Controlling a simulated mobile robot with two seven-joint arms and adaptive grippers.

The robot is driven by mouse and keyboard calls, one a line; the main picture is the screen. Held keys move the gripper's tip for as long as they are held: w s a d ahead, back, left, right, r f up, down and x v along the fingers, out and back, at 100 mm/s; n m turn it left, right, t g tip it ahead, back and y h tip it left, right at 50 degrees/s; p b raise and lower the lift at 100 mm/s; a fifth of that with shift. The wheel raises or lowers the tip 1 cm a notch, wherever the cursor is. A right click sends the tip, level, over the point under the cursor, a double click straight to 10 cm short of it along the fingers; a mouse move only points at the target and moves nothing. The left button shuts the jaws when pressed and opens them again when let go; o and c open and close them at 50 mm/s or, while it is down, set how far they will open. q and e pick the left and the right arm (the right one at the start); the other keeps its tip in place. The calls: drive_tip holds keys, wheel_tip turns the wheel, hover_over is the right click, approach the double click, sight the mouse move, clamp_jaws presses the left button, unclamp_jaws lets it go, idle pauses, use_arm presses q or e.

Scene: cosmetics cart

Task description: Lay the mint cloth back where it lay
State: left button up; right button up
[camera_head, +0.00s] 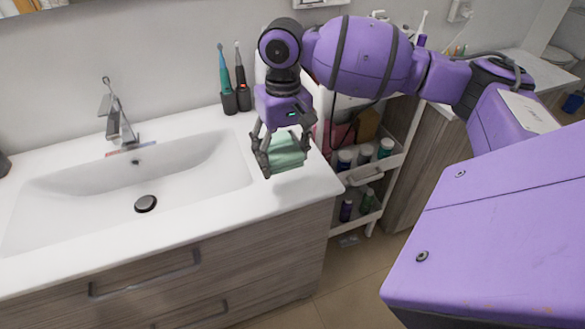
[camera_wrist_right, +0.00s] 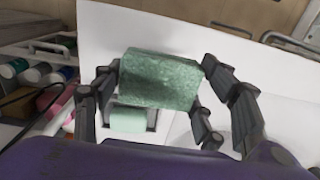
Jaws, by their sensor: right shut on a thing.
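The mint cloth (camera_head: 288,154) is a folded, block-like green bundle over the right end of the white counter, right of the basin. My right gripper (camera_head: 284,150) points down and is shut on it. In the right wrist view the cloth (camera_wrist_right: 160,78) sits between the fingertips of the right gripper (camera_wrist_right: 162,70), with its speckled face showing. I cannot tell whether its underside touches the counter. A paler mint patch (camera_wrist_right: 128,120) shows below it in the wrist view; I cannot tell what it is. My left gripper is not in view.
Two electric toothbrushes (camera_head: 242,92) stand at the wall behind the gripper. The basin (camera_head: 130,185) and tap (camera_head: 117,122) are to the left. A white cart (camera_head: 365,176) with several bottles stands right of the counter. The counter's front right corner (camera_head: 318,190) is bare.

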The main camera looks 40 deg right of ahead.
sight(293, 144)
drive_tip(key=d+f, duration=0.1)
drive_tip(key=f, duration=0.1)
drive_tip(key=d+f, duration=0.2)
drive_tip(key=shift+w, duration=0.4)
drive_tip(key=shift+d+f, duration=0.1)
drive_tip(key=shift+f, duration=1.45)
drive_tip(key=shift+f, duration=0.1)
drive_tip(key=o, duration=1.3)
drive_tip(key=shift+o, duration=0.2)
drive_tip(key=r, duration=1.2)
drive_tip(key=shift+w+d+r, duration=0.1)
drive_tip(key=shift+w+d, duration=0.1)
drive_tip(key=shift+w, duration=0.05)
